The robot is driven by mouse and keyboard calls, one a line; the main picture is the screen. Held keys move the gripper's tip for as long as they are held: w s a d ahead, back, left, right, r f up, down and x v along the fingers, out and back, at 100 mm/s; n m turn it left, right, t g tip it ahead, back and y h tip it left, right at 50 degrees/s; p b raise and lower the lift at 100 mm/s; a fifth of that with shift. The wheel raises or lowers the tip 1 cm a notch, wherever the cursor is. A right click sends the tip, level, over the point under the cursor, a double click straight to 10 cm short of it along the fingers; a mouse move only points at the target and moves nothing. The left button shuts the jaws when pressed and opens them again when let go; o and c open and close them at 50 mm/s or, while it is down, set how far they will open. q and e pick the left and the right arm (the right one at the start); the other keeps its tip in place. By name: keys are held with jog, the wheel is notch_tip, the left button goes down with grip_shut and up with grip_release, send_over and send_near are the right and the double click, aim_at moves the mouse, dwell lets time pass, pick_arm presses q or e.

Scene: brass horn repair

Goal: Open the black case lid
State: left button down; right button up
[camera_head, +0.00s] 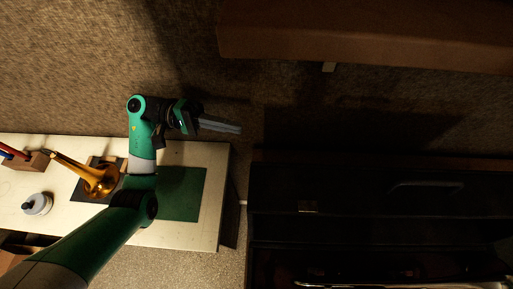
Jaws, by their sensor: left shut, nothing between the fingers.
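The black case (350,222) fills the lower right of the head view and is very dark. A small metal latch (308,207) and a faint handle (425,184) show on it. At the bottom edge, shiny metal parts (400,284) show, cut off by the frame. The lid's exact position is hard to tell in the dark. My left gripper (238,128) is shut and empty. It points right over the carpet, beyond the case's upper left corner and apart from it. My right gripper is not in view.
A pale table (165,236) at left carries a green mat (183,193), a brass horn bell (97,180), a small round jar (37,204) and a wooden block with tools (27,161). A brown bench (370,38) stands at the top right. Carpet lies open between.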

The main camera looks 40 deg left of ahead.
pick_arm(q)
jog(key=d+p, duration=0.3)
jog(key=d, duration=1)
jog(key=shift+w, duration=0.35)
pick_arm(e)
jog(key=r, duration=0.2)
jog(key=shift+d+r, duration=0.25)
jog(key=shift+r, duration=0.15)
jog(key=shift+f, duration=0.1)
